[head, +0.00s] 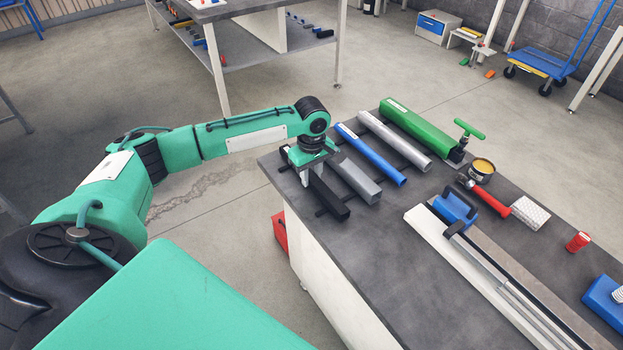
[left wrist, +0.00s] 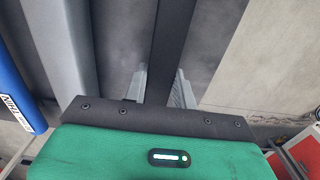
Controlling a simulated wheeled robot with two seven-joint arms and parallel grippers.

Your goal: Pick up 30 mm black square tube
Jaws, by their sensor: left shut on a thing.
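The black square tube (head: 331,202) lies at the left end of a row of bars on the dark worktop, near its left corner. My left gripper (head: 306,173) is over the tube's far part and hides some of it. In the left wrist view the two pale fingers of my left gripper (left wrist: 160,86) stand on either side of the black tube (left wrist: 174,40), shut on it. The tube looks low on the rack; whether it touches its supports I cannot tell. My right gripper is not in view.
Right of the tube lie a grey square tube (head: 359,181), a blue bar (head: 371,153), a silver tube (head: 394,140) and a thick green bar (head: 418,124). A long white rail (head: 455,262), a tin (head: 481,170) and a red-handled tool (head: 484,195) lie further right.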

